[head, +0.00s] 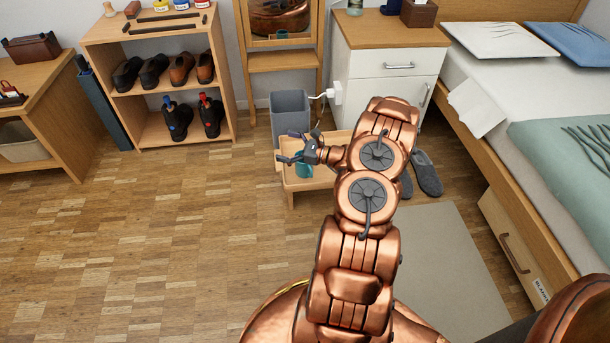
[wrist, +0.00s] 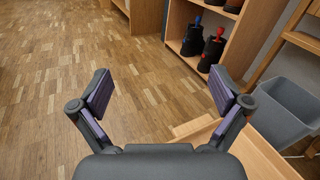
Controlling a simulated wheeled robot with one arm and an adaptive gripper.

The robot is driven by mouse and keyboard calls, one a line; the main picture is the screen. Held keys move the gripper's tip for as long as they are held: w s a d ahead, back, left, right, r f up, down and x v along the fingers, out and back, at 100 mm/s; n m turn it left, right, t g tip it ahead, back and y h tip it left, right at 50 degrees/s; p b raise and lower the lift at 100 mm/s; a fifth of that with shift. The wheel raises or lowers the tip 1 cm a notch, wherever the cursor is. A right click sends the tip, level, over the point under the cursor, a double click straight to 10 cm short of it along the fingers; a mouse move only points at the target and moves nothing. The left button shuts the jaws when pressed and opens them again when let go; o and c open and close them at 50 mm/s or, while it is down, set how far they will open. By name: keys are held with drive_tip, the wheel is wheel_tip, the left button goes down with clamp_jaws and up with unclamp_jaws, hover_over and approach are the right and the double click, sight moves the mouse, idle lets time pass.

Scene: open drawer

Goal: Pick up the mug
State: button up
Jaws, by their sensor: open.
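My gripper (head: 284,148) appears just above and left of the mug in that view. The gripper is open and empty, with its two fingers wide apart in the wrist view (wrist: 160,88).
A grey bin (head: 290,108) stands just behind the drawer, beside a white cabinet (head: 378,78). A shoe shelf (head: 228,95) is at the back left. Slippers (head: 429,174) lie to the right, near the bed (head: 510,185). The wooden floor (head: 170,230) at left is clear.

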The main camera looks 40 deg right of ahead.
sight(306, 167)
drive_tip(key=s+d+f+m+h+b, duration=0.1)
drive_tip(key=s+d+f+m+h, duration=0.1)
drive_tip(key=f, duration=0.3)
drive_tip(key=s+d+f+m+t+h+b, duration=0.1)
drive_tip(key=s+d+f+h, duration=0.1)
drive_tip(key=d+f, duration=0.3)
drive_tip(key=s+d+f+m+t+h+b, duration=0.1)
drive_tip(key=s+d+f+m+h+b, duration=0.1)
drive_tip(key=d+f, duration=0.2)
drive_tip(key=shift+s+f+m, duration=0.1)
drive_tip(key=shift+f+m, duration=0.2)
drive_tip(key=shift+f, duration=0.15)
drive_tip(key=shift+w+b, duration=0.55)
drive_tip(key=shift+w, duration=0.8)
drive_tip(key=w+b, duration=0.2)
drive_tip(key=shift+w+f, duration=0.2)
drive_tip(key=shift+w, duration=0.2)
drive_tip(key=shift+w+r+b, duration=0.15)
drive_tip(key=shift+w+b, duration=0.2)
drive_tip(key=shift+w, duration=0.75)
drive_tip(key=shift+c, duration=0.2)
drive_tip(key=c, duration=1.4)
